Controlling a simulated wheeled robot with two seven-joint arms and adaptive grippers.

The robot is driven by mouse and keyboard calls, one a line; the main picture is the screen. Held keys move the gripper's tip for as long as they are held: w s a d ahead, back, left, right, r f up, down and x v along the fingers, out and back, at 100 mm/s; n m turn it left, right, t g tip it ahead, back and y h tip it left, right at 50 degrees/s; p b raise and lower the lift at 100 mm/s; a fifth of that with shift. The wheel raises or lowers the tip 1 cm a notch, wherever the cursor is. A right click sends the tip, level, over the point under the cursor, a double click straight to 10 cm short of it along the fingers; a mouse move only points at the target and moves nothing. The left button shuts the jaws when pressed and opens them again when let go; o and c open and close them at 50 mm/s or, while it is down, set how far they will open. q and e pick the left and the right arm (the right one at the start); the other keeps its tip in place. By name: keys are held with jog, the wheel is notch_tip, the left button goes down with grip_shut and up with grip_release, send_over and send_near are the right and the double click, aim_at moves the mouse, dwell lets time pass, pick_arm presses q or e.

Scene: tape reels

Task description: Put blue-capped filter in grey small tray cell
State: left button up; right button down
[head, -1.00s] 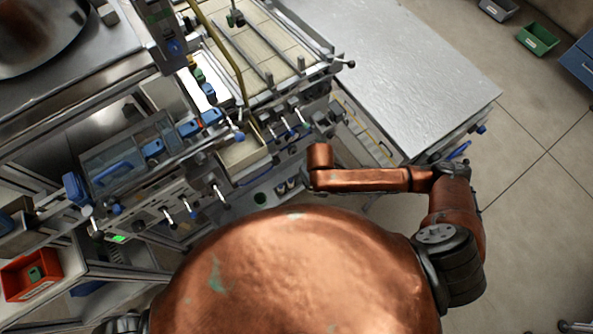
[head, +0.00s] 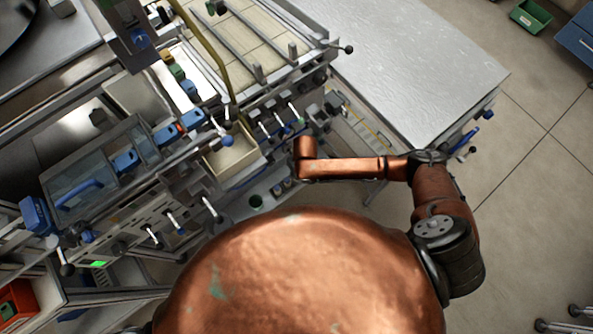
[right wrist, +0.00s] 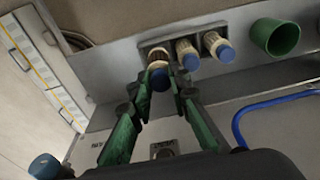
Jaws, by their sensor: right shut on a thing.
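In the right wrist view, my right gripper (right wrist: 163,86), with green fingers, is closed around a blue-capped filter (right wrist: 159,77). This filter has a ribbed pale body and is at the left end of a short row in a dark holder. Two more blue-capped filters, the middle one (right wrist: 187,57) and the right one (right wrist: 217,46), stand beside it. In the head view, my right arm (head: 345,168) reaches in from the right, and its gripper is hidden. My left gripper is in neither view. I cannot make out which part is the grey small tray cell.
A green cup (right wrist: 275,37) is right of the filters. A blue curved handle (right wrist: 270,106) lies close on the right. In the head view, an open cream-lined tray (head: 232,158) sits in the machine front, with levers around it. A bare metal table (head: 410,60) is at upper right.

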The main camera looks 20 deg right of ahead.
jog(key=shift+w+f+b, duration=0.3)
jog(key=shift+w+f, duration=0.3)
jog(key=shift+f, duration=0.15)
notch_tip(320, 180, down, 3)
jog(key=shift+w+f+b, duration=0.15)
jog(key=shift+f+b, duration=0.05)
jog(key=shift+b, duration=0.45)
jog(key=shift+r, duration=0.1)
jog(key=c, duration=2.1)
grip_release()
